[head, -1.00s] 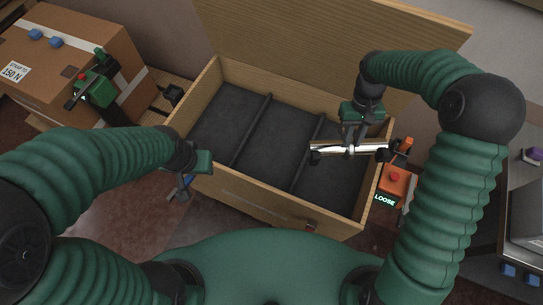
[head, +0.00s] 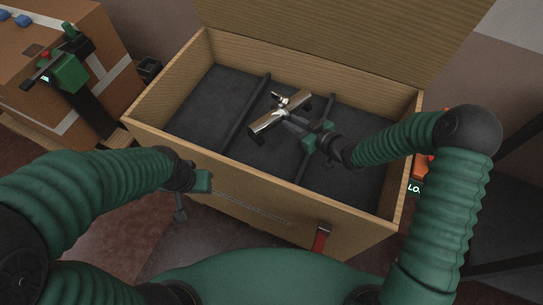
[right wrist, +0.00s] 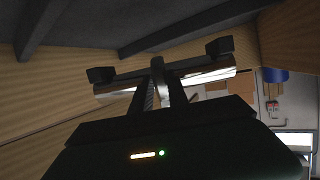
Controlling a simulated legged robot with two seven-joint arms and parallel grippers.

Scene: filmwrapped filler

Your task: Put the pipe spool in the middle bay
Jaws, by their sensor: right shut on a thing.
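The pipe spool (head: 262,124) is a shiny silver tube with black ends and a small fitting midway along it. My right gripper (head: 289,113) is shut on its middle and holds it tilted over the middle bay (head: 256,155) of the wooden crate (head: 270,203). Its height above the dark floor is hard to judge. In the right wrist view the spool (right wrist: 208,77) lies across the fingers (right wrist: 160,78). My left gripper (head: 181,210) is outside the crate, before its front wall; its finger opening is unclear.
Two dark dividers (head: 246,112) split the crate into three bays; the outer two look empty. The raised lid (head: 330,40) stands behind. A red strap (head: 320,239) is on the front wall. A cardboard box (head: 110,48) stands left, and an orange device (head: 421,168) is partly hidden at right.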

